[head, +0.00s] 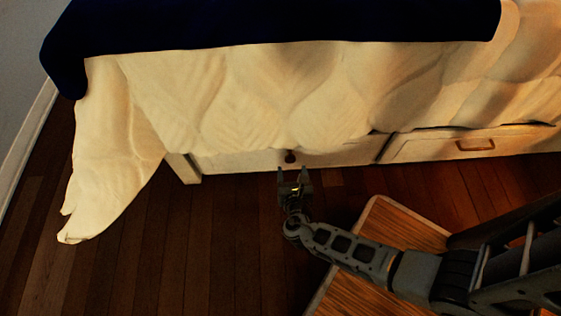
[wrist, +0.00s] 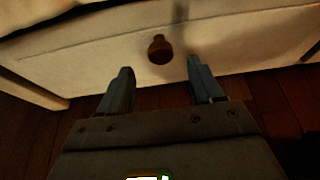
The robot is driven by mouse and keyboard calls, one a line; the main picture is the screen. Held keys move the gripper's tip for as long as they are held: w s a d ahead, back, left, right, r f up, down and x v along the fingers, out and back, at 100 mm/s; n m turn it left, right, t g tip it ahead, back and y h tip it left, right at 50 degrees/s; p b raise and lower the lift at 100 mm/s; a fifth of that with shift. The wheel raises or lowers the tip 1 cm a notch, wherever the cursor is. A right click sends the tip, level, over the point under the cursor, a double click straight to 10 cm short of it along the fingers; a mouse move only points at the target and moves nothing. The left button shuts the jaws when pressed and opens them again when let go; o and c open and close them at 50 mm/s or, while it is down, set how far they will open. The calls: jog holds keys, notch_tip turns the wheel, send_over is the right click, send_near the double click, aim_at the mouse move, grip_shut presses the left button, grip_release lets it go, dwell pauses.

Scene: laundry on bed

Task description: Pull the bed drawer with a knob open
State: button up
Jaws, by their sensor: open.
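The bed drawer with a knob (head: 240,160) is the left one under the bed, and its front looks flush with the frame. Its upper edge is hidden by the hanging cover in the head view. The round brown knob (head: 290,157) sits on its front; in the wrist view the knob (wrist: 160,49) lies beyond the fingertips, roughly between their lines. My gripper (head: 293,175) is open and empty, just in front of the knob and apart from it. In the wrist view the gripper (wrist: 160,72) has its two fingers spread toward the drawer front (wrist: 90,52).
A second drawer (head: 420,150) with a bar handle (head: 475,145) is to the right. A cream cover (head: 240,95) hangs over the drawers and reaches the floor at left. A wooden surface (head: 385,225) lies below my arm. The dark wood floor (head: 200,260) at left is clear.

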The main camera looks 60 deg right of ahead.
aim_at(291, 160)
jog(key=b+x, duration=0.3)
jog(key=x, duration=0.4)
jog(key=shift+w+d+f, duration=0.15)
jog(key=shift+d, duration=0.1)
grip_shut()
dwell(0.4)
